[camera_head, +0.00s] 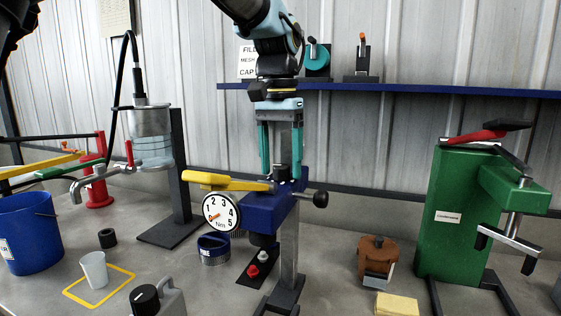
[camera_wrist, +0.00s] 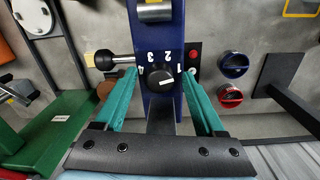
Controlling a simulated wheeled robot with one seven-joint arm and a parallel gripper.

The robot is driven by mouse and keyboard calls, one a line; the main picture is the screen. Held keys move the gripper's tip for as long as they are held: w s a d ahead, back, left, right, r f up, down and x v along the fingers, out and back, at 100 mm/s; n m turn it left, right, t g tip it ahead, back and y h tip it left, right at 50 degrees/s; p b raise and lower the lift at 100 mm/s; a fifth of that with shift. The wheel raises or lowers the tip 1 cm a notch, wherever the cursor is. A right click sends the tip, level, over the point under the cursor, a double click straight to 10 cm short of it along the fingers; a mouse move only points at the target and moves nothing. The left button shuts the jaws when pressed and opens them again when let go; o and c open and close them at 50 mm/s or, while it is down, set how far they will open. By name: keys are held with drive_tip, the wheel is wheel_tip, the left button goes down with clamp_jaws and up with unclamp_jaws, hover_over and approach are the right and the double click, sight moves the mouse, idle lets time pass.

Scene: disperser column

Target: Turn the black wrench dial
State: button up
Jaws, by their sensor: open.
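The black dial (camera_wrist: 160,78) sits on the blue head of the column, with a white pointer mark towards the right, near the printed 1. Numbers 1 to 4 run around it. In the head view the dial (camera_head: 281,173) is a short black knob on top of the blue block (camera_head: 268,208). My gripper (camera_head: 281,178) points straight down over it, its teal fingers open, one on each side. In the wrist view the fingertips of my gripper (camera_wrist: 159,75) flank the dial with visible gaps; contact is not seen.
A yellow handle (camera_head: 228,183) and a white gauge (camera_head: 221,212) marked Nm project left of the blue block. A black ball knob (camera_head: 320,199) projects right. A green press (camera_head: 462,210) stands right. A blue shelf (camera_head: 420,91) runs behind.

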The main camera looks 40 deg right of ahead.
clamp_jaws()
idle(0.5)
